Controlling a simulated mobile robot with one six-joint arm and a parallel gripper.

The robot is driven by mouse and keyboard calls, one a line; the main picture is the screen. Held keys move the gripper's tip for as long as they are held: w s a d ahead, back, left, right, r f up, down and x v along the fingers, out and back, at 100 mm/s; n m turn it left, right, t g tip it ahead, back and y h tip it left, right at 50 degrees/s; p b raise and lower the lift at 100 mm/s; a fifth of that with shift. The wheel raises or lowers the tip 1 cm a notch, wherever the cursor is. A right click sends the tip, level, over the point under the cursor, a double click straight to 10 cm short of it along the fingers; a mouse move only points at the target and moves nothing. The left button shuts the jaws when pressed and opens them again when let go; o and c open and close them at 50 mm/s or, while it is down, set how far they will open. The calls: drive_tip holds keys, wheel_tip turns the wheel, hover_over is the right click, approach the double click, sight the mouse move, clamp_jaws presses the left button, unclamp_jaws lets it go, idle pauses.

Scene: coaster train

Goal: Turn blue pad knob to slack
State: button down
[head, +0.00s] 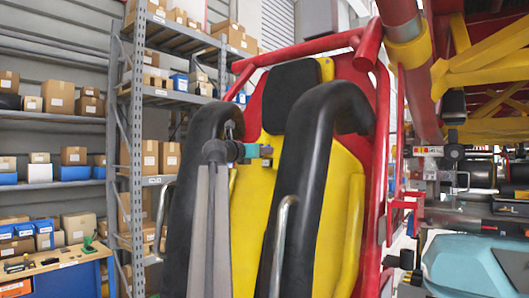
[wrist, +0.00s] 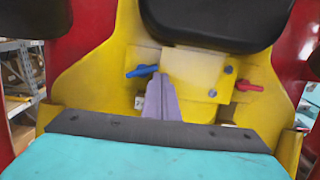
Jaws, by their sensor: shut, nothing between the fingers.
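The blue knob (wrist: 142,71) shows in the wrist view on the yellow seat panel, left of centre. It is a short lever lying nearly level, its right end a little higher. My gripper (wrist: 159,80) is shut and empty, its grey-purple fingers pointing at the panel. The fingertips are just right of the knob in the picture; I cannot tell whether they touch it. A red knob (wrist: 249,86) sits farther right on the panel. A black pad (wrist: 215,18) is above. In the head view I cannot make out the knobs.
In the head view, the yellow seat (head: 342,185) has a black headrest (head: 289,97) and thick black restraint arms (head: 318,165) within a red frame. Shelves (head: 128,150) with boxes stand left, and a wooden workbench (head: 45,266) stands at lower left. Yellow and red beams (head: 480,70) are at upper right.

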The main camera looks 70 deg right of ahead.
drive_tip(key=shift+a, duration=0.15)
drive_tip(key=s+p+v, duration=0.2)
drive_tip(key=p+v, duration=0.1)
drive_tip(key=v, duration=1.6)
drive_tip(key=shift+w+a+r, duration=0.15)
drive_tip(key=shift+a+r, duration=0.05)
drive_tip(key=shift+a, duration=0.5)
